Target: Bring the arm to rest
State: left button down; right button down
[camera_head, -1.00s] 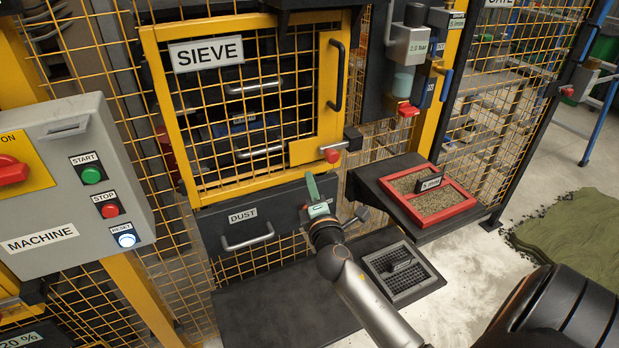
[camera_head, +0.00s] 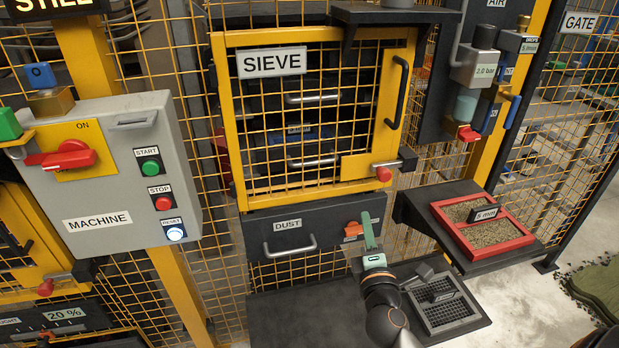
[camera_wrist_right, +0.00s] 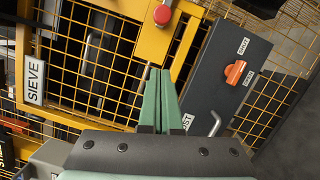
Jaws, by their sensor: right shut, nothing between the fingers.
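My right gripper (camera_head: 368,232) is shut and empty, its green fingers pressed together and pointing up in front of the dust drawer (camera_head: 330,232). In the right wrist view the shut fingers (camera_wrist_right: 159,95) show in the middle, with the dust drawer (camera_wrist_right: 222,85) to their right. An orange knob (camera_wrist_right: 234,72) sits on the drawer front, apart from the fingers. It also shows in the head view just left of the fingers. My left gripper is not in view.
The yellow sieve door (camera_head: 226,120) with its red knob (camera_head: 384,174) is shut above my gripper. A red-framed tray (camera_head: 484,228) sits on a shelf to the right. A grey grate (camera_head: 441,303) lies low beside my arm. The machine box (camera_head: 115,190) stands left.

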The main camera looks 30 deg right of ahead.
jog(key=s+a+f+m+g+y+p, duration=0.7)
jog(key=s+a+f+m+y+p, duration=0.2)
jog(key=s+a+f, duration=0.8)
jog(key=a+m+y, duration=0.1)
jog(key=m+y, duration=0.1)
jog(key=m, duration=0.2)
jog(key=shift+a, duration=0.25)
